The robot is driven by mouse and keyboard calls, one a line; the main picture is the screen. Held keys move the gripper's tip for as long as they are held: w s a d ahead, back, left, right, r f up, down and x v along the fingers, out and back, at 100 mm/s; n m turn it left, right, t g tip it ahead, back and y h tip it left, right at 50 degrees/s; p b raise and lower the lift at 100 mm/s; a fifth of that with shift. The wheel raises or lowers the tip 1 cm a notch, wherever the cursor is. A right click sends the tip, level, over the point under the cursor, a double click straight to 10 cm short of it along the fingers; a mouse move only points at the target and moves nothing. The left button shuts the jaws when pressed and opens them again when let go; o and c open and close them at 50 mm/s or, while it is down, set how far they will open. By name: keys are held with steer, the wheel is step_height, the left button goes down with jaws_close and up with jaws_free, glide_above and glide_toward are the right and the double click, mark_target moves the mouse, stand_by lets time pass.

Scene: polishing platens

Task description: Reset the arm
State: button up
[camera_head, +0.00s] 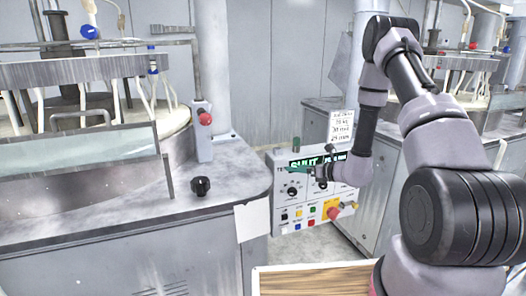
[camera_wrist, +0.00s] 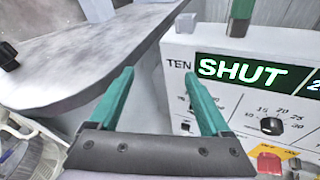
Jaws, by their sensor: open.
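My arm reaches down from the right in the head view. The control panel (camera_wrist: 238,95) stands behind and to the right of the fingers, with a green lit "SHUT" display (camera_wrist: 243,72). I cannot tell whether a finger touches the panel.
A grey worktop (camera_head: 110,222) with a black knob (camera_head: 201,187) fills the left. A red button (camera_head: 205,118) tops a post there. A polishing machine (camera_head: 80,70) stands behind. A wooden board (camera_head: 315,280) is at the bottom. More grey cabinets (camera_head: 375,200) stand right of the panel.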

steer(key=s+a+r+n+g+y, duration=0.1)
steer(key=s+a+r+n+g, duration=0.15)
steer(key=s+r+n, duration=0.4)
steer(key=s+a+r+n+g, duration=0.2)
steer(key=s+r+n+g, duration=0.1)
steer(key=r, duration=0.6)
steer(key=s+a+r+n+g+y, duration=0.1)
steer(key=s+a+r+n+g, duration=0.1)
steer(key=s+r+n, duration=0.4)
steer(key=s+d+r+n+t+h, duration=0.4)
steer(key=s+d+r+n+h, duration=0.6)
steer(key=s+d+r, duration=0.3)
steer(key=s, duration=0.3)
steer(key=shift+s+r, duration=0.25)
steer(key=shift+r, duration=0.1)
steer(key=shift+d+g, duration=0.1)
steer(key=shift+g, duration=0.15)
